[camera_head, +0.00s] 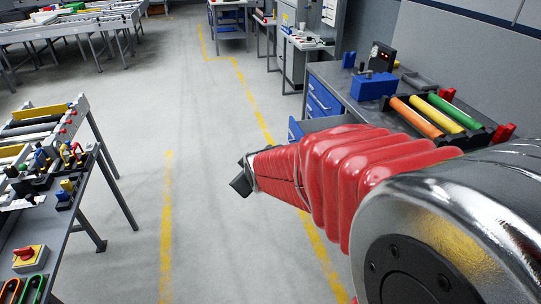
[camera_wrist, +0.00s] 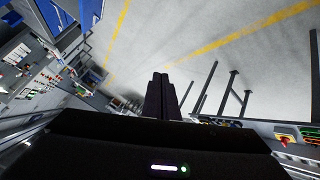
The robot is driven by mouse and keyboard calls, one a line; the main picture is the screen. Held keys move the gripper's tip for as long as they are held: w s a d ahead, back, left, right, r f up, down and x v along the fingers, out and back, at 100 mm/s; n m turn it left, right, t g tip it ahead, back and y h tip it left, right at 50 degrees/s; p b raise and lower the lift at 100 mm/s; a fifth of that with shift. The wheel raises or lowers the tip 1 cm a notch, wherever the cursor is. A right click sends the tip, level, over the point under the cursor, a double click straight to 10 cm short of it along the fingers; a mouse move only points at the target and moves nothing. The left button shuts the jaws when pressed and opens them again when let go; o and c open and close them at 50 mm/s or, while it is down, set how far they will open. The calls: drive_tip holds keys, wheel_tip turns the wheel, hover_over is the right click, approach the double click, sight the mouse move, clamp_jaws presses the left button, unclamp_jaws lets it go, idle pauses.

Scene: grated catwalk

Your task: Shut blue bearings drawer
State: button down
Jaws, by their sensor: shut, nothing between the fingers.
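A blue drawer (camera_head: 296,130) stands pulled out from the right-hand workbench, its front ahead of the bench face. Part of its grey inside shows; my red-sleeved arm hides the rest. Its label cannot be read, so I cannot confirm it is the bearings drawer. My gripper (camera_head: 241,181) is over the aisle, left of the drawer and apart from it. In the wrist view my gripper's dark fingers (camera_wrist: 161,95) are together with nothing between them. Blue panels (camera_wrist: 90,13) show at that view's upper left; which drawer they belong to is unclear.
More blue drawers (camera_head: 322,97) sit flush in the right bench farther back. A blue box (camera_head: 374,86) and a rack of coloured rollers (camera_head: 441,116) stand on its top. A cluttered table (camera_head: 75,190) is on the left. The grey floor (camera_head: 205,130) between is clear.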

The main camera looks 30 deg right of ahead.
drive_tip(key=w+d+f+n+t+h, duration=0.1)
drive_tip(key=w+d+f+n+t, duration=0.1)
drive_tip(key=w+d+f, duration=0.4)
drive_tip(key=w+d+f+n+t+h, duration=0.1)
drive_tip(key=d+f+n+h, duration=0.15)
drive_tip(key=d+f, duration=0.65)
drive_tip(key=s+d+f+n+t+h, duration=0.1)
drive_tip(key=s+d+f, duration=0.2)
drive_tip(key=s+f, duration=0.2)
drive_tip(key=s+d+f+n+t+h, duration=0.2)
drive_tip(key=s+d+f, duration=0.2)
drive_tip(key=s+f, duration=0.2)
wheel_tip(320, 180, down, 3)
drive_tip(key=shift+s+d+r, duration=0.15)
drive_tip(key=shift+s+d, duration=0.1)
drive_tip(key=shift+s, duration=0.05)
drive_tip(key=shift+w+d+n, duration=0.1)
drive_tip(key=shift+n, duration=0.15)
drive_tip(key=w+d, duration=0.7)
drive_tip(key=d, duration=0.1)
drive_tip(key=shift+w+d, duration=0.2)
drive_tip(key=shift+d, duration=0.2)
